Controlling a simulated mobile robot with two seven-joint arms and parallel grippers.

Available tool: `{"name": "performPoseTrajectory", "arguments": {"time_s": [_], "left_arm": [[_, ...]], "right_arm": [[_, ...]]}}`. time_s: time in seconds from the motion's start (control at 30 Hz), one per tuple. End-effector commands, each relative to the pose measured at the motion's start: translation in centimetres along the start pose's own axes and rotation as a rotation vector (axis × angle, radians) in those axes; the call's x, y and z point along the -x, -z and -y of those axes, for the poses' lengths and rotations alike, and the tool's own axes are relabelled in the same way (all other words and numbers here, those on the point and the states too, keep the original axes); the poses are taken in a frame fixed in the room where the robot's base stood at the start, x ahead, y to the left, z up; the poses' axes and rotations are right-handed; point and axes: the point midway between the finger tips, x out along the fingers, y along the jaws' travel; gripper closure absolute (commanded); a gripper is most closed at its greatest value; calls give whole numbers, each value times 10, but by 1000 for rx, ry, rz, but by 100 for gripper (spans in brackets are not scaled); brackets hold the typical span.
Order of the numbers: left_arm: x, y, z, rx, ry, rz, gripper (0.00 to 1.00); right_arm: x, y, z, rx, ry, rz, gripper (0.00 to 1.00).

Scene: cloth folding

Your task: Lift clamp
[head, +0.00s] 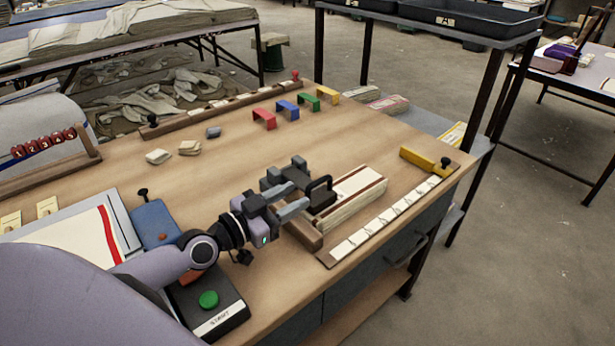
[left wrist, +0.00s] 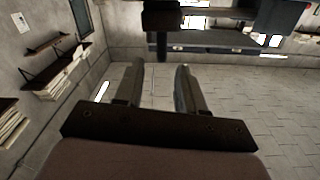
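A black clamp with a loop-shaped handle (head: 319,192) stands at the near left end of a long stack of pale folded cloth (head: 352,196) in a wooden holder, in the head view. My left gripper (head: 303,186) is just left of the handle, its fingers apart and pointing toward it. The head view does not show clearly whether they touch the handle. In the left wrist view the fingers (left wrist: 158,80) are apart with nothing visible between them. A dark shape (left wrist: 162,30) shows beyond them, and I cannot tell what it is. My right gripper is not in view.
A white marked ruler strip (head: 385,222) with a yellow block (head: 425,160) lies along the table's right edge. Colored brackets (head: 288,109) stand at the back. A box with a green button (head: 208,299) and a blue block (head: 155,223) sit near my left arm.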

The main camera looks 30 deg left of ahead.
Motion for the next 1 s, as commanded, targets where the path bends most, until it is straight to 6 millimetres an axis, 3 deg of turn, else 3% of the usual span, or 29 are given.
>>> {"name": "performPoseTrajectory", "arguments": {"time_s": [0.27,0.7,1.0], "left_arm": [[-9,1,1,1,2,-2,61],[-59,0,0,1,1,-2,61],[-72,0,0,1,0,-1,61]], "right_arm": [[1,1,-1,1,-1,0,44],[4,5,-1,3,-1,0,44],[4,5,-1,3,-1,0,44]]}}
